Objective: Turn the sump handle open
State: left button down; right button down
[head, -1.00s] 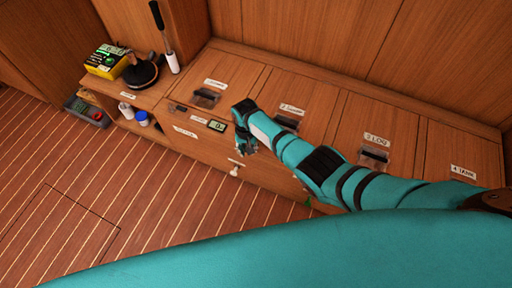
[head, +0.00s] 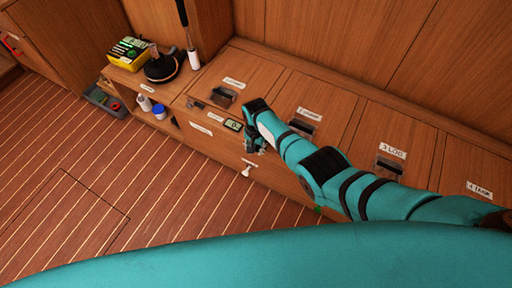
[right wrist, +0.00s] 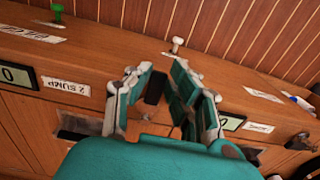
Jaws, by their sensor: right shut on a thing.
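The sump handle, a small black grip (right wrist: 155,87), shows between my right fingers in the right wrist view. The label "2 SUMP" (right wrist: 68,87) is on the bench front just left of it. My right gripper (right wrist: 160,92) is shut on this handle, with one teal and grey finger on each side. In the head view my right gripper (head: 256,146) is at the top of the bench front, and it hides the handle there. The handle's exact angle is hard to tell. My left gripper is not in view.
A white T-shaped knob (head: 247,169) sticks out below my right gripper. A small display (head: 233,125) is left of it. Lids with dark latches (head: 223,97) line the bench top. A yellow box (head: 128,52) and a black round-based object (head: 162,68) stand far left. The floor (head: 120,190) is clear.

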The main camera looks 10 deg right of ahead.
jog(key=shift+w+r, duration=0.1)
jog(key=c, duration=1.2)
grip_release()
notch_tip(320, 180, up, 12)
